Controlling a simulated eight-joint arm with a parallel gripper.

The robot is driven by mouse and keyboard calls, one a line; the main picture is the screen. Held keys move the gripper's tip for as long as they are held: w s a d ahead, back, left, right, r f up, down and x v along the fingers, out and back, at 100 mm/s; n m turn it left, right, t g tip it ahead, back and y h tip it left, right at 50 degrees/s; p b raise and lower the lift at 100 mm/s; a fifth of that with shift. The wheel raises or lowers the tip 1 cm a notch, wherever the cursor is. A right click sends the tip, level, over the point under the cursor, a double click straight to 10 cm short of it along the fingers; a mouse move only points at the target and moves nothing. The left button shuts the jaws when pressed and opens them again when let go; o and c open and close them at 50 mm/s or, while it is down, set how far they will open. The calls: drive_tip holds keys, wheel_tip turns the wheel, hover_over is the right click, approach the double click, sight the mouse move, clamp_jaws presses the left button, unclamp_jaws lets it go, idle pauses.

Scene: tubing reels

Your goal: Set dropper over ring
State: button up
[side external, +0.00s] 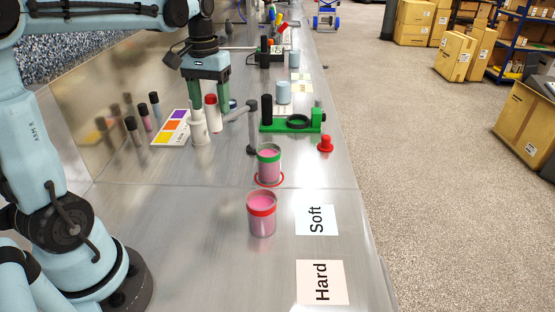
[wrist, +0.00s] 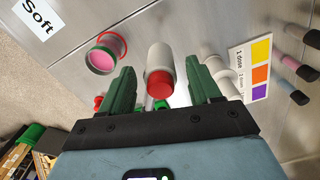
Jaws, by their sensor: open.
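A white bottle with a red cap (side external: 211,112), which looks like the dropper, stands between the fingers of my gripper (side external: 207,106). In the wrist view my gripper (wrist: 158,72) is open, with the white bottle (wrist: 160,60) between its two green fingers and a gap on either side. A red ring (side external: 268,184) lies on the bench around the base of a clear cup of pink liquid (side external: 268,165). The ring also shows in the wrist view (wrist: 125,43). I cannot tell which ring the task means.
A second white bottle (side external: 199,130) stands close beside the left finger. A colour card (side external: 171,129) and dark-capped vials (side external: 133,131) are left of it. A red-banded pink cup (side external: 262,216), a Soft card (side external: 316,219) and a Hard card (side external: 322,282) are nearer. A red knob (side external: 325,145) stands near the right edge.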

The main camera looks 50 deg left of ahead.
drive_tip(key=shift+f, duration=1.9)
clamp_jaws()
